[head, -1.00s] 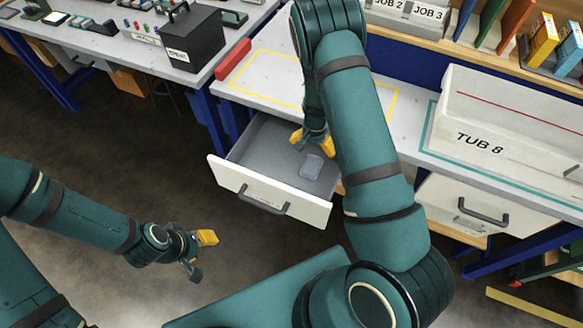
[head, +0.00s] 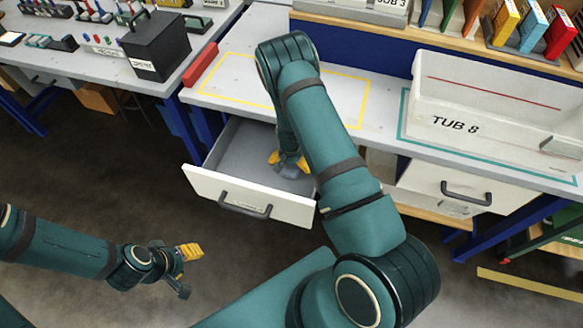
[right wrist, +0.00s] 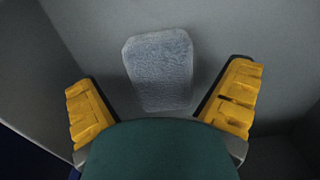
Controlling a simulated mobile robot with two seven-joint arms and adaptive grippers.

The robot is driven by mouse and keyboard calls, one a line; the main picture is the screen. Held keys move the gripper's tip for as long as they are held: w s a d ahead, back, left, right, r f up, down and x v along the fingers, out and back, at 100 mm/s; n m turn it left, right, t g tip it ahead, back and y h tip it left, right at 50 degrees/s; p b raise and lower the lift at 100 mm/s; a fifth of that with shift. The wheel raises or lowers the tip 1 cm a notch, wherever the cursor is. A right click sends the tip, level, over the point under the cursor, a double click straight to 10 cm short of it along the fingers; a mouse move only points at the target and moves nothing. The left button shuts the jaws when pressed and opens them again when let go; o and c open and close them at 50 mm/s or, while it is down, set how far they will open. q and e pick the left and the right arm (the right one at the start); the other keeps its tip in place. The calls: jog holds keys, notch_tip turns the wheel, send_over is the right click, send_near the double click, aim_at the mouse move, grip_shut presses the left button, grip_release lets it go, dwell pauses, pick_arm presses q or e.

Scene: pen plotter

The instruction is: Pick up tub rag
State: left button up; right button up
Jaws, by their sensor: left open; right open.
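The tub rag, a folded grey-blue cloth (right wrist: 160,70), lies flat on the drawer floor in the right wrist view. In the head view my right arm and gripper hide nearly all of it. My right gripper (head: 287,160) is inside the open drawer (head: 250,196), pointing down. In the right wrist view its two yellow fingers (right wrist: 163,105) are spread apart, one to each side of the rag's near end, with nothing between them held. My left gripper (head: 184,268) is open and empty, over the floor at the lower left, well away from the drawer.
The drawer hangs under the bench with a yellow outlined area (head: 235,80). A red block (head: 201,65) and a black box (head: 155,45) are at left.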

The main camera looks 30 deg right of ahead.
notch_tip(320, 180, down, 2)
jog(key=shift+f, duration=0.2)
jog(key=c, duration=1.1)
jog(key=shift+r, duration=0.15)
jog(key=shift+r, duration=0.5)
notch_tip(320, 180, up, 2)
jog(key=shift+r+p, duration=0.2)
jog(key=shift+p, duration=0.25)
jog(key=w+a, duration=1.2)
jog(key=shift+w+a, duration=0.4)
